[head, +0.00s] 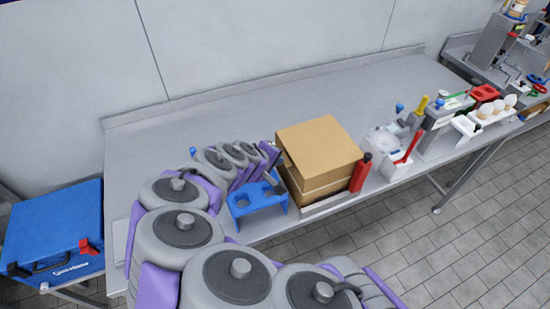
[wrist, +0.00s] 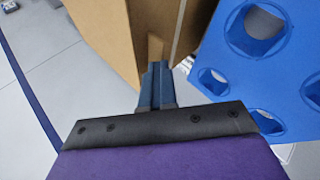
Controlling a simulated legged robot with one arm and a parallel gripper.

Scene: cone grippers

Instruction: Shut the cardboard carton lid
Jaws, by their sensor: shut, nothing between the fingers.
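The cardboard carton (head: 325,172) stands near the front edge of the table. Its tan lid (head: 318,144) lies roughly flat over the top in the head view; I cannot tell if it is fully flush. My gripper (head: 276,184) is beside the carton's left side, low down, partly hidden by my arm. In the wrist view my gripper (wrist: 158,72) is shut and empty, its fingertips pointing at the carton (wrist: 108,40). I cannot tell whether they touch it.
A blue holder with round holes (head: 256,201) stands close to my gripper. A red bottle (head: 361,172) is at the carton's right corner. Tools and bottles crowd the table's right end. A blue case (head: 55,225) is at far left. The table behind the carton (head: 260,105) is clear.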

